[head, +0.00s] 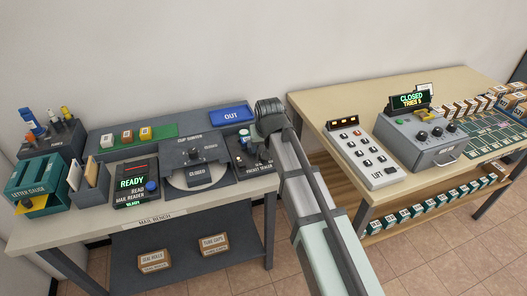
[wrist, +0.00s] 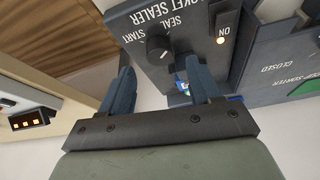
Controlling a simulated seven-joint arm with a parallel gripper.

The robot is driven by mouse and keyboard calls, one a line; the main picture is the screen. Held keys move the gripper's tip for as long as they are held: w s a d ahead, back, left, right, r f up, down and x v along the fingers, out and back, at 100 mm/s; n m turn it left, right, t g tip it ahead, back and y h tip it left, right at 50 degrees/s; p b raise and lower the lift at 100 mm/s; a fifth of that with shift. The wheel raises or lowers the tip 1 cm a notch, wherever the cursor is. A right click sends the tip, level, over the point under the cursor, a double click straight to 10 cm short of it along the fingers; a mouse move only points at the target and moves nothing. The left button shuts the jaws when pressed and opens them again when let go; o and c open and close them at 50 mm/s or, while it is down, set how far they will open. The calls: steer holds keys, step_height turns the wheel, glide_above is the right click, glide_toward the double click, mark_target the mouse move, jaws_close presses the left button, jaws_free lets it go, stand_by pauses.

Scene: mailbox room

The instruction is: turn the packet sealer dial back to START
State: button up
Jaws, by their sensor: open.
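The packet sealer (wrist: 143,17) is a dark grey box with white lettering, rotated in the wrist view. Its round dark dial (wrist: 158,48) sits below the START and SEAL labels. The dial's small light mark seems to point up toward SEAL. My gripper (wrist: 160,66) is open, with one finger to each side of the dial and its tips just short of it. Whether the fingers touch the dial I cannot tell. In the head view the packet sealer (head: 242,152) is at the right end of the mail bench, partly hidden by my arm.
An ON switch with a lit lamp (wrist: 221,41) is on the sealer, right of the dial. The cup sorter (head: 190,153) stands close on its left in the head view. A wooden table with a keypad box (head: 365,155) is to the right.

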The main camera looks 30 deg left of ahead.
steer(key=shift+x, duration=2.15)
steer(key=shift+c, duration=0.4)
steer(key=c, duration=1)
steer(key=shift+o, duration=0.2)
